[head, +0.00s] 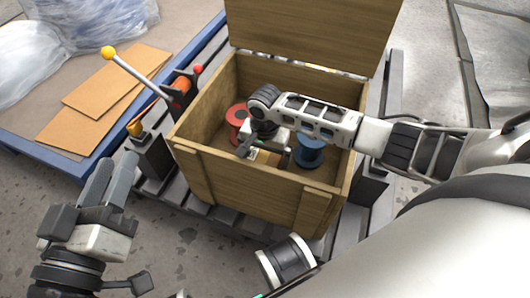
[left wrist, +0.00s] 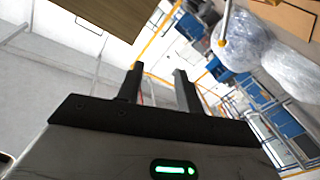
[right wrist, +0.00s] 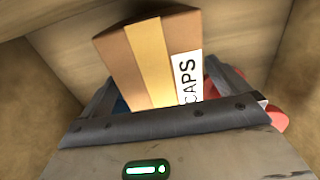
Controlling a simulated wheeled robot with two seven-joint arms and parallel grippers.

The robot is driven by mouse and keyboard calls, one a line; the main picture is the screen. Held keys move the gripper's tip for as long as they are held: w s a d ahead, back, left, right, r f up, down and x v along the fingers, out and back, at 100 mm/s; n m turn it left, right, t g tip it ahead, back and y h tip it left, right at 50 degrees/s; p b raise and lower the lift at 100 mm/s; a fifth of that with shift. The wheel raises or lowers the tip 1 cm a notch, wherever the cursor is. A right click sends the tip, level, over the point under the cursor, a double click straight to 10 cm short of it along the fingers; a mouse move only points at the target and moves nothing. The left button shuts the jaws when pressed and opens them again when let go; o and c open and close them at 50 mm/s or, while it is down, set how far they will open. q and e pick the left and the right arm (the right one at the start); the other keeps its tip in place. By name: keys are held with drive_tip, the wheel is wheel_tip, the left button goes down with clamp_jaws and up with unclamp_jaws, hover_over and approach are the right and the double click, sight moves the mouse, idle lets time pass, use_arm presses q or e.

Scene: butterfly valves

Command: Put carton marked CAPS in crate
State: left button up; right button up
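The carton marked CAPS (right wrist: 150,62) is brown with a yellow tape band and a white label, and is inside the wooden crate (head: 255,188). In the head view only a small part of the carton (head: 264,156) shows below my right gripper (head: 266,150), which reaches down into the crate. In the right wrist view the right gripper's fingers (right wrist: 165,92) are spread on either side of the carton, with a gap visible at the left. The carton's lower part is hidden by the gripper. My left gripper (head: 108,182) is open and empty, left of the crate; its fingers also show in the left wrist view (left wrist: 159,85).
A red spool (head: 236,115) and a blue spool (head: 309,150) lie in the crate. Its lid (head: 315,30) stands open at the back. A yellow-knobbed lever (head: 135,72) stands left of the crate. A blue-edged pallet (head: 60,170) holds cardboard sheets and plastic wrap.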

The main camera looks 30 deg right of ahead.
use_arm(q)
drive_tip(key=shift+f, duration=0.15)
use_arm(e)
drive_tip(key=shift+s+d+f, duration=0.15)
drive_tip(key=shift+f, duration=0.15)
wheel_tip(320, 180, up, 5)
drive_tip(key=shift+f+p, duration=0.1)
drive_tip(key=shift+p, duration=1.1)
use_arm(q)
drive_tip(key=shift+s+a+f+m+g+y+p, duration=0.25)
drive_tip(key=shift+f+g+y+p, duration=0.35)
drive_tip(key=shift+p, duration=0.3)
drive_tip(key=shift+s+a+f+m+g+y+p, duration=0.2)
drive_tip(key=shift+f+g+y+p, duration=0.25)
drive_tip(key=shift+f+p, duration=0.35)
use_arm(e)
wheel_tip(320, 180, up, 8)
use_arm(q)
drive_tip(key=shift+r, duration=0.15)
